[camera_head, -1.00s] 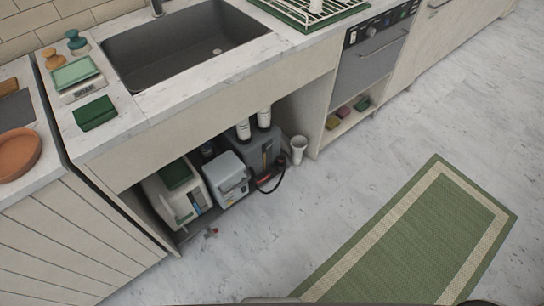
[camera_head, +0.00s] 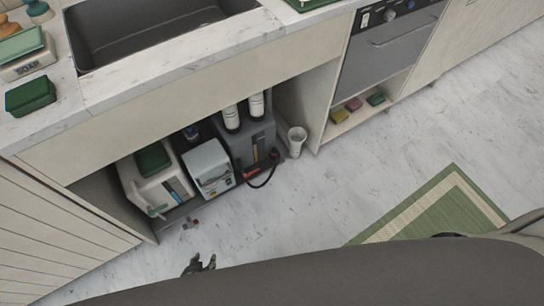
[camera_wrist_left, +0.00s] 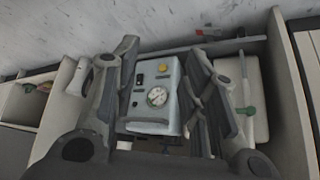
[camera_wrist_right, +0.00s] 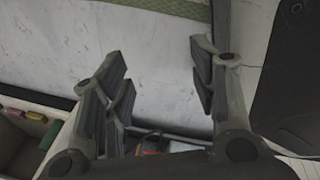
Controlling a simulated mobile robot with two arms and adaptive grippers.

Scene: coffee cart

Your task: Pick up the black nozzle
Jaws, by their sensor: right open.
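A black hose (camera_head: 262,184) with a red and black fitting (camera_head: 256,169) loops in front of the dark grey machine (camera_head: 249,143) under the sink. A small black end piece (camera_head: 275,154) shows at its right; I cannot tell for sure which part is the nozzle. My left gripper (camera_head: 201,264) shows only by its dark fingertips, low in the head view. In the left wrist view my left gripper (camera_wrist_left: 164,85) is open, with the light blue box (camera_wrist_left: 152,70) behind its gap. My right gripper (camera_wrist_right: 158,65) is open and empty; a reddish part (camera_wrist_right: 150,144) shows below it.
A white jug (camera_head: 154,178) stands left of the blue box. A white cup (camera_head: 296,141) stands right of the dark machine. Small red and grey pieces (camera_head: 190,222) lie before the cabinet. The countertop (camera_head: 120,90) overhangs the open bay. The floor (camera_head: 330,190) in front is clear.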

